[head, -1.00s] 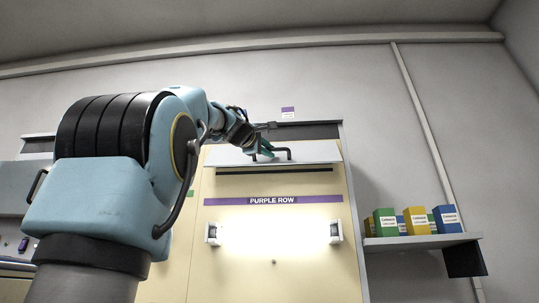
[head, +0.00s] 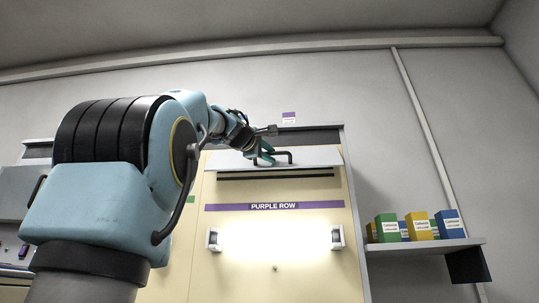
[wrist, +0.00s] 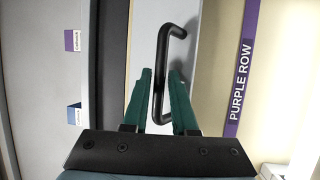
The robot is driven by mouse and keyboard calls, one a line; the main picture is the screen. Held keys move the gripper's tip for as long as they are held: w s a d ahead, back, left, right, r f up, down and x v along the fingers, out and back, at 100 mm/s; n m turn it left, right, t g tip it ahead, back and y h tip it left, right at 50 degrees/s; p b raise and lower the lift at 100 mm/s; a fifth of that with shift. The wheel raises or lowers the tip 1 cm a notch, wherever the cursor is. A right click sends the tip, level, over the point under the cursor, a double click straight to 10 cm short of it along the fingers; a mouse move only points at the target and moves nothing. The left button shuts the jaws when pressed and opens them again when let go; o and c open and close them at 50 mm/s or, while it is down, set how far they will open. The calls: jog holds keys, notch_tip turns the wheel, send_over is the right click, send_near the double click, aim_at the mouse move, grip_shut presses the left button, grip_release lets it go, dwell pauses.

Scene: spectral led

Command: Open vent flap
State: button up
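The vent flap (head: 225,161) is a pale panel near the top of the cream cabinet, above the purple stripe labelled PURPLE ROW. It has a black bar handle (head: 289,156), which also shows in the wrist view (wrist: 162,60). My gripper (head: 266,156) is up at the left part of the handle. In the wrist view my gripper's green fingers (wrist: 161,80) stand apart, one on each side of the handle's bar. Whether either finger touches the bar is hard to tell. The fingers hide part of the flap.
A dark slot (head: 275,175) runs below the flap. Two lamp fittings (head: 337,237) flank a bright glow lower down. A shelf (head: 420,245) with several coloured boxes (head: 420,225) juts out at right.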

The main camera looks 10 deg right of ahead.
jog(key=b+v, duration=0.4)
jog(key=v, duration=0.6)
jog(key=shift+s, duration=0.3)
jog(key=shift+a, duration=0.15)
